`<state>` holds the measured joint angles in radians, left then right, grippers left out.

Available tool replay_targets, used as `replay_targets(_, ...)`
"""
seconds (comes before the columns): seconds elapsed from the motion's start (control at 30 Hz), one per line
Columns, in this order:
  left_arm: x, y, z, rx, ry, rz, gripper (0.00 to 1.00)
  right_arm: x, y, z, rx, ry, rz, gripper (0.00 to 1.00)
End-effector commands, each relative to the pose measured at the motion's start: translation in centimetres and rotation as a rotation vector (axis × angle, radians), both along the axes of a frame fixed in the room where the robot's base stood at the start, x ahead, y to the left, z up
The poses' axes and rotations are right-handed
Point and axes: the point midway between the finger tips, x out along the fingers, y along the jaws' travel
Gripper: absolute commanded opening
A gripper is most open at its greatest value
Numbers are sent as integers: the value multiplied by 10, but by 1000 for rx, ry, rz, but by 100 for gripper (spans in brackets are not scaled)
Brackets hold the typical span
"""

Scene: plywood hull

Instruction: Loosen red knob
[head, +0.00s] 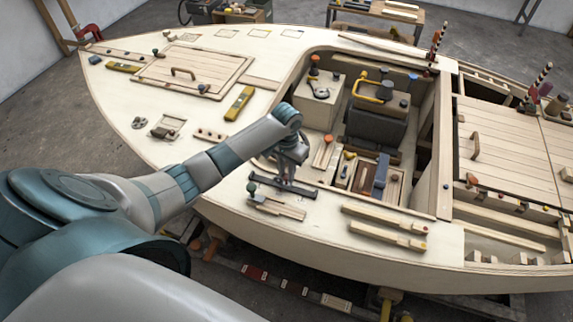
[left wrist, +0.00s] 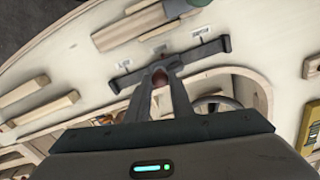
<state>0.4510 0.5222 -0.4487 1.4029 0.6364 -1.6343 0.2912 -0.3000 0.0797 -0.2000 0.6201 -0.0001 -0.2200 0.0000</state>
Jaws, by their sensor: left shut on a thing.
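My left gripper (head: 287,176) comes down from above onto the hull's side deck beside the cockpit opening. My right gripper is not in view.
Small white labels (left wrist: 160,48) lie along the bar. Wooden strips (head: 383,226) lie on the deck to the right.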

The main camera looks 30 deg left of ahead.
Motion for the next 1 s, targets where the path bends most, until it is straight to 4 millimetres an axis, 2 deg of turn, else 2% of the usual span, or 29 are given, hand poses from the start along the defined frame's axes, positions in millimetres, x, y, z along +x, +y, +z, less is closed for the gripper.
replay_targets(0.5,-3,0,-3,0,7,28,0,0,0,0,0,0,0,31)
replay_targets(0.53,-3,0,-3,0,7,27,25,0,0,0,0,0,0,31)
replay_targets(0.6,-3,0,-3,0,6,27,39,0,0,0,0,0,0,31)
replay_targets(1.0,-1,0,1,0,1,27,39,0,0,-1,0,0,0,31)
